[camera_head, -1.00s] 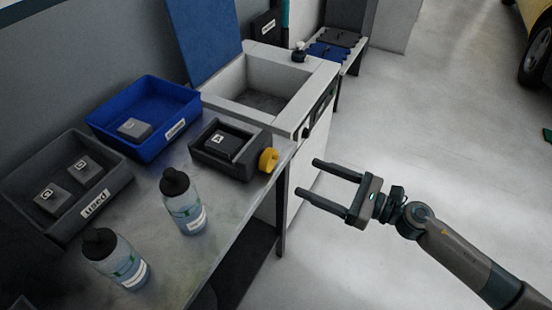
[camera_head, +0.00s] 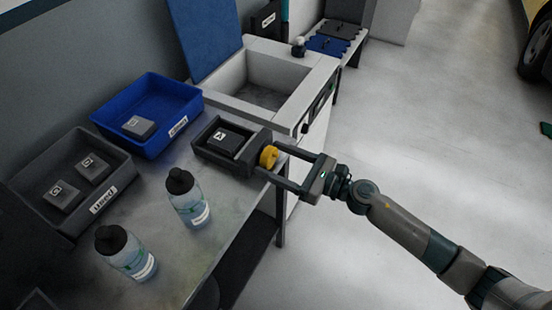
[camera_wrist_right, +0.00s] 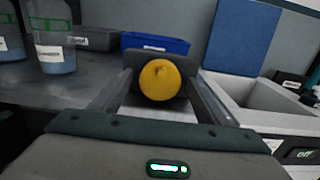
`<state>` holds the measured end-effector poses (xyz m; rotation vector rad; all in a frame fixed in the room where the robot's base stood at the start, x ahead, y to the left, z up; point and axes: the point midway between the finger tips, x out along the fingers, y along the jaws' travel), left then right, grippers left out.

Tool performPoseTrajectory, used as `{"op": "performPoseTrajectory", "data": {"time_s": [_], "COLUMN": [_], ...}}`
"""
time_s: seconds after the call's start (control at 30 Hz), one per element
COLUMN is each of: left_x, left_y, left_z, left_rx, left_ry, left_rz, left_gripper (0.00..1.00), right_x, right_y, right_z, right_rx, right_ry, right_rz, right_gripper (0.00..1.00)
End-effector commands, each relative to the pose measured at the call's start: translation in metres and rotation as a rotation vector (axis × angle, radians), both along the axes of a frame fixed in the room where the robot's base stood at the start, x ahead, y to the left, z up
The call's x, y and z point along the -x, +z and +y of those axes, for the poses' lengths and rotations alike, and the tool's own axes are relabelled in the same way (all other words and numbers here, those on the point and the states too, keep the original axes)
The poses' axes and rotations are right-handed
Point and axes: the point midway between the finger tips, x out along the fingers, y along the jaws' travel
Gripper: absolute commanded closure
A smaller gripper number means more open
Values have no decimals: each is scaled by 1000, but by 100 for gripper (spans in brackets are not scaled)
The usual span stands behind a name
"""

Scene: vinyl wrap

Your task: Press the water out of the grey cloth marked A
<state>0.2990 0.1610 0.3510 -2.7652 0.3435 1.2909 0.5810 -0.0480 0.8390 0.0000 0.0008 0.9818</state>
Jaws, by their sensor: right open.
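The grey cloth marked A (camera_head: 222,138) lies inside a dark grey press box (camera_head: 234,160) on the table. A yellow round knob (camera_head: 268,157) sticks out of the box's right end; in the right wrist view the knob (camera_wrist_right: 160,79) is straight ahead and hides the cloth. My right gripper (camera_head: 270,163) is open, its two fingers on either side of the knob with gaps between. In the wrist view the fingers (camera_wrist_right: 160,95) reach forward left and right of the knob. My left gripper is not in view.
A blue bin (camera_head: 150,143) and a grey bin labelled used (camera_head: 118,185) hold cloths. Two bottles (camera_head: 188,200) (camera_head: 125,255) stand at the table's front. A sink (camera_head: 290,95) adjoins behind.

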Motion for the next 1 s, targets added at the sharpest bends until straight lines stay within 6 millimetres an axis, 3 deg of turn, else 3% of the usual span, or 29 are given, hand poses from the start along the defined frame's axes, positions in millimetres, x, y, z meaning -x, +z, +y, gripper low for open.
{"op": "performPoseTrajectory", "data": {"time_s": [0.1, 0.27, 0.3, 0.67, 1.0], "left_x": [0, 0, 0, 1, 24], "left_y": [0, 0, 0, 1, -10], "left_z": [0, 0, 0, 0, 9], "left_rx": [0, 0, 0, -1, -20], "left_ry": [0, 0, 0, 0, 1], "left_rz": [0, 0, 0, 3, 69], "left_gripper": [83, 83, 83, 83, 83], "right_x": [0, 0, 0, 0, 0], "right_y": [0, 0, 0, 1, 2], "right_z": [0, 0, 0, 0, 0], "right_rx": [0, 0, 0, -22, -125], "right_ry": [0, 0, 0, 0, -1], "right_rz": [0, 0, 0, 31, 186], "right_gripper": [32, 70, 73, 73, 73]}}
